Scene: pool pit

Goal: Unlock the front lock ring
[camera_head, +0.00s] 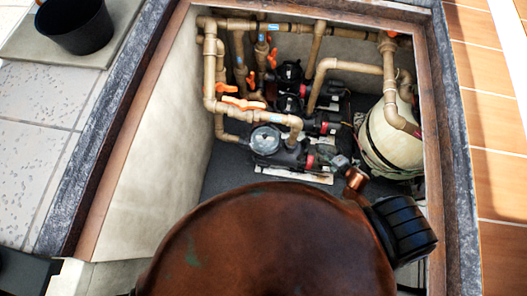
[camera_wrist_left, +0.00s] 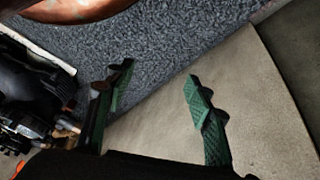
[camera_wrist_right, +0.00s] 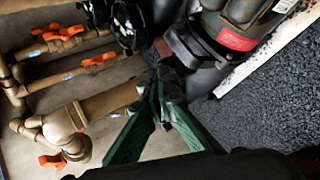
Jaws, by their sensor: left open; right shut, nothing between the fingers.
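The front pump (camera_head: 283,153) shows in the head view on the pit floor, below two similar black pumps. Its round lid has a clear centre, and the lock ring (camera_head: 266,139) surrounds it. I cannot tell from here whether the ring is turned. My right gripper (camera_wrist_right: 160,88) is shut and empty in the right wrist view, among the pipes and black pump parts. I cannot tell whether its green fingers touch anything. My left gripper (camera_wrist_left: 160,76) is open and empty over the dark floor and the pale wall. I cannot make out either gripper clearly in the head view.
A large brown rounded tank (camera_head: 270,245) fills the lower head view. Tan pipes (camera_head: 209,70) with orange valve handles (camera_head: 243,102) run left of the pumps. A cream tank (camera_head: 389,135) stands right. The pit's frame (camera_head: 122,125) borders the space. A black bucket (camera_head: 75,27) stands outside.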

